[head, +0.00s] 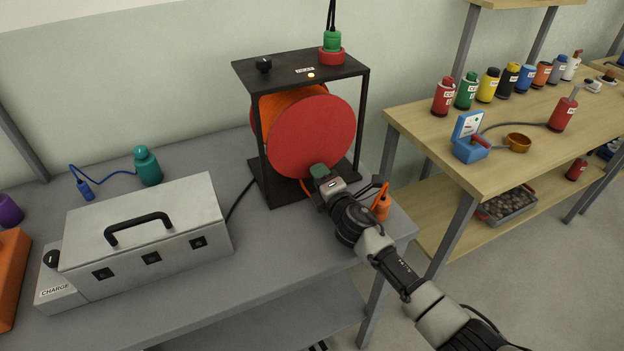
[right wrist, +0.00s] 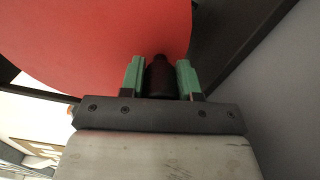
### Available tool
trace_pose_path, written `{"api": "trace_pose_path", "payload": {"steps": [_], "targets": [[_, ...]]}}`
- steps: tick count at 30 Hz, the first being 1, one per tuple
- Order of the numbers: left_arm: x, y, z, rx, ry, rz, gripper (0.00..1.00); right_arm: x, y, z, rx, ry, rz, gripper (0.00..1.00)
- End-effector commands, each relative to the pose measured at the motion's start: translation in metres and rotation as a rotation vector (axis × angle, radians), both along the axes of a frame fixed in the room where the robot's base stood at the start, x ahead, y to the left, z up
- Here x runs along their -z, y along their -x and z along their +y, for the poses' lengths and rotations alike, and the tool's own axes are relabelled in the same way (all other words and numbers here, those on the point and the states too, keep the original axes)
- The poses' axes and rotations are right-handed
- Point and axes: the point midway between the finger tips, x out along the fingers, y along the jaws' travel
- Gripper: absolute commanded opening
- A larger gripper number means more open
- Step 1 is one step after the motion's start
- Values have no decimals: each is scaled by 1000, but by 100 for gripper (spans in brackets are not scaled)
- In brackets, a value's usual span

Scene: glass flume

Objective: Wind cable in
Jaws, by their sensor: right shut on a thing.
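The cable reel has a large red disc (head: 312,130) with an orange drum (head: 282,103) behind it, held in a black frame (head: 360,110) on the grey bench. My right gripper (head: 320,172) is at the lower front of the disc, and its green-tipped fingers are shut on a dark crank knob (right wrist: 160,78). The knob stands in front of the red disc in the right wrist view (right wrist: 95,40); in the head view the gripper hides it. An orange cable end (head: 381,204) stands on the bench right of the reel. My left gripper is out of view.
A grey metal case (head: 185,210) with a black handle sits left of the reel. A wooden shelf (head: 430,130) with several coloured bottles is to the right. Bare bench lies in front of the reel.

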Motion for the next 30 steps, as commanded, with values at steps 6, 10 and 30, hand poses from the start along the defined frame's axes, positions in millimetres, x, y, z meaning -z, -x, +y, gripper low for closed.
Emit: {"api": "trace_pose_path", "payload": {"steps": [6,10,30], "targets": [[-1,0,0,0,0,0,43,-1,-6,-17,0,195,-67,0],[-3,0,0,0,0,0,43,-4,-9,-25,0,294,-103,0],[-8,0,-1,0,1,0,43,-12,-15,-43,-2,538,-192,0]]}}
